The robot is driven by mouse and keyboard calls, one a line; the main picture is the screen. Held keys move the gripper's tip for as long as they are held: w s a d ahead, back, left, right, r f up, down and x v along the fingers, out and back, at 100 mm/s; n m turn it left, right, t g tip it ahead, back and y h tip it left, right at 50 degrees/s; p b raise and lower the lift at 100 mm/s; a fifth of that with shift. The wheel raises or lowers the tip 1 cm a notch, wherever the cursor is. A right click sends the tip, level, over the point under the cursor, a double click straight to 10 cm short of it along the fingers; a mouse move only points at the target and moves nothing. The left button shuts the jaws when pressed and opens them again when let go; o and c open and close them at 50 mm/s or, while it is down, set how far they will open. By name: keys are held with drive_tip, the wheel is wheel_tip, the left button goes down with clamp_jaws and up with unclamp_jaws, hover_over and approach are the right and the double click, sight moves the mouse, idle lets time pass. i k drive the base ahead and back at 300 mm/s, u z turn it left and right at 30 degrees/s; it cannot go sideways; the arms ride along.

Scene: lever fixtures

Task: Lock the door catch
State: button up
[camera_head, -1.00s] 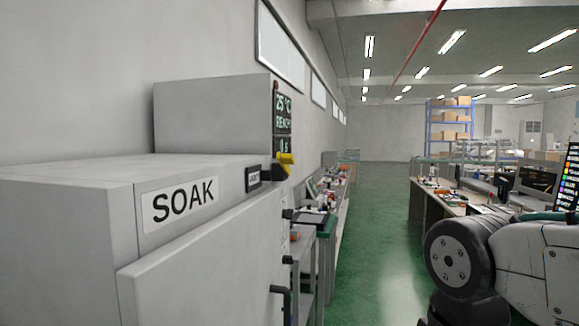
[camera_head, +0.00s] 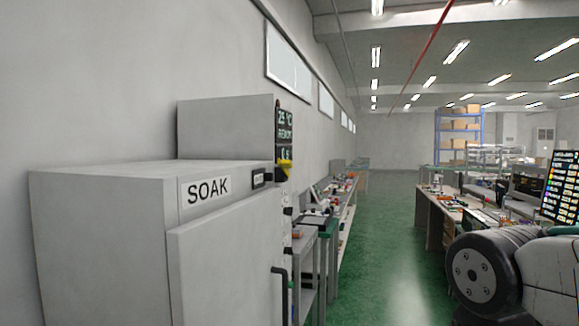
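A grey cabinet (camera_head: 100,240) labelled SOAK stands at the left. Its door (camera_head: 225,265) appears closed or nearly so; I cannot tell exactly. A black bar handle (camera_head: 279,290) is on the door's right side. A small yellow part (camera_head: 284,167) on a dark mount sits at the cabinet's upper right corner, beside a small dark label (camera_head: 262,178); I cannot tell whether it is the catch. My gripper is out of view; only a part of my arm shows at the lower right.
A grey box with a display (camera_head: 285,130) rises behind the cabinet. Benches with items (camera_head: 330,220) line the left wall. Another bench (camera_head: 440,215) and blue shelving (camera_head: 459,130) stand on the right. The green floor (camera_head: 385,240) between is clear.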

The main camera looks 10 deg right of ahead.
sight(285, 164)
drive_tip(key=z, duration=0.35)
drive_tip(key=i, duration=1.25)
drive_tip(key=u, duration=0.55)
